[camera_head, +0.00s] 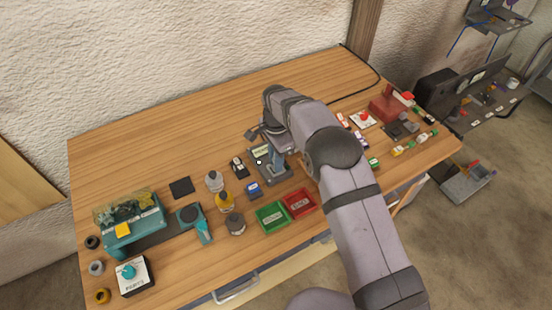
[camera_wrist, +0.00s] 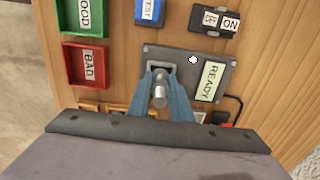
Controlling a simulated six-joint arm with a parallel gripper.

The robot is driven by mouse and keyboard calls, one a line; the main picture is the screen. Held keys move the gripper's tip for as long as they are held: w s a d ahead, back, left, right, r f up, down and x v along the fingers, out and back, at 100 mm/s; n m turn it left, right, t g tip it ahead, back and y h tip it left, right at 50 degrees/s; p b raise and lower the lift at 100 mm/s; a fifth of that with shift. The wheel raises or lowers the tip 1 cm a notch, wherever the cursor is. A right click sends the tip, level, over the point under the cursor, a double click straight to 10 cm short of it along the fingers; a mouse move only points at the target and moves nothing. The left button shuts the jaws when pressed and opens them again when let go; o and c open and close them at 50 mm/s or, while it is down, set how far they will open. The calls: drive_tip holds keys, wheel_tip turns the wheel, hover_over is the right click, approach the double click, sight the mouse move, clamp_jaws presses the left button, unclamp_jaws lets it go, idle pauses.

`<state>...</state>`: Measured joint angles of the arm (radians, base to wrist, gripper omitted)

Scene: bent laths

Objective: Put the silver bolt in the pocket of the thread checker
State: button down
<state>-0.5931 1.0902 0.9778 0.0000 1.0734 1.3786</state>
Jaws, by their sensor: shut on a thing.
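The thread checker (camera_wrist: 176,55) is a dark grey plate with a READY label, a small white round light and a pocket (camera_wrist: 153,67) towards its left. It also shows in the head view (camera_head: 283,177), partly covered by my gripper. My gripper (camera_wrist: 161,84) has blue fingers and is shut on the silver bolt (camera_wrist: 160,97). The bolt is between the fingertips, over the near side of the pocket in the wrist view. I cannot tell whether its hidden end is in the pocket or above it.
A green GOOD tray (camera_head: 260,217) and a red BAD tray (camera_head: 312,205) stand in front of the checker. A blue block (camera_head: 253,188) and a black ON switch box (camera_head: 238,167) stand to its left. Bottles, a teal machine (camera_head: 137,234) and a PARTS box (camera_head: 135,277) are further left.

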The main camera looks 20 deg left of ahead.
drive_tip(key=shift+f, duration=0.1)
drive_tip(key=c, duration=2)
unclamp_jaws()
drive_tip(key=shift+f, duration=0.1)
drive_tip(key=o, duration=0.4)
wheel_tip(320, 180, up, 12)
drive_tip(key=b, duration=0.3)
drive_tip(key=shift+r+b, duration=0.2)
drive_tip(key=shift+b, duration=0.2)
